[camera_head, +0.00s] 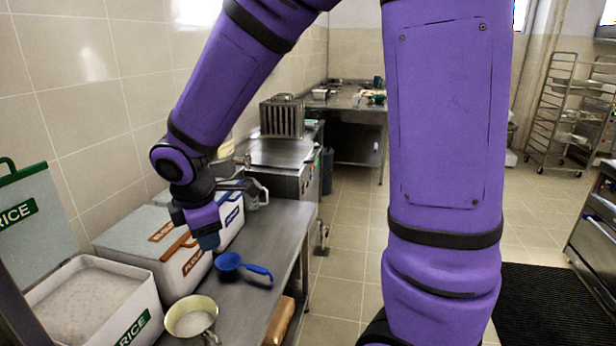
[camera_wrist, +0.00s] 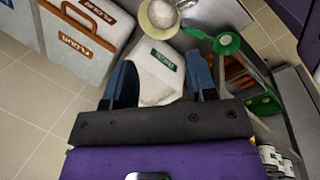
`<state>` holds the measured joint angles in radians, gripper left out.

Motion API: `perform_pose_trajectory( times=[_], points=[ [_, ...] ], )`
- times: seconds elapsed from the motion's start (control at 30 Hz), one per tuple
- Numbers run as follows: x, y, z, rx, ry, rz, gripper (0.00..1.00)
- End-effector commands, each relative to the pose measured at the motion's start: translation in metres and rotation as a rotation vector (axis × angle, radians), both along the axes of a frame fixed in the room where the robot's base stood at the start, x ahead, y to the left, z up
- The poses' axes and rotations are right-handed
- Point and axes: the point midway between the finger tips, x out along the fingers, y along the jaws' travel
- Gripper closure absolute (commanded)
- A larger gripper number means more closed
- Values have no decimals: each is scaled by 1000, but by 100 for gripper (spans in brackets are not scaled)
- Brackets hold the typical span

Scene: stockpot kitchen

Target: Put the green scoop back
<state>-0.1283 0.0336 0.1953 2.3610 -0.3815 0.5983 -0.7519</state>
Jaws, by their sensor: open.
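My gripper (camera_head: 208,241) points down over the counter, beside the flour bin, left of a blue scoop (camera_head: 229,262) lying on the steel top. In the wrist view my gripper (camera_wrist: 161,65) has its two fingers apart with nothing held between them. A green round piece that looks like the green scoop (camera_wrist: 228,43) shows to the right of the fingers, apart from them. I cannot make out a green scoop in the head view. The rice bin (camera_head: 137,318), with green labels, stands open at the lower left, its lid (camera_head: 35,225) raised. It holds pale grain.
The flour bin (camera_head: 150,246), with orange labels, and a blue-labelled bin (camera_head: 230,218) stand along the wall, lids shut. A pale pot (camera_head: 191,318) with white contents stands near the rice bin. The steel counter (camera_head: 283,225) is clear towards its right edge.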

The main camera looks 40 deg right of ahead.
Motion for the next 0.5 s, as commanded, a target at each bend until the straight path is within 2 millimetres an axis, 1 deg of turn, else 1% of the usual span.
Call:
perform_pose_trajectory(
  times=[0.03, 0.2, 0.37, 0.5],
  points=[
    [-8, -10, 17, 19, -31, -83, 48],
    [-41, -38, 61, 98, -109, -362, 48],
    [-77, -59, 94, 198, -174, -616, 48],
    [-112, -73, 117, 303, -224, -831, 48]
  ],
)
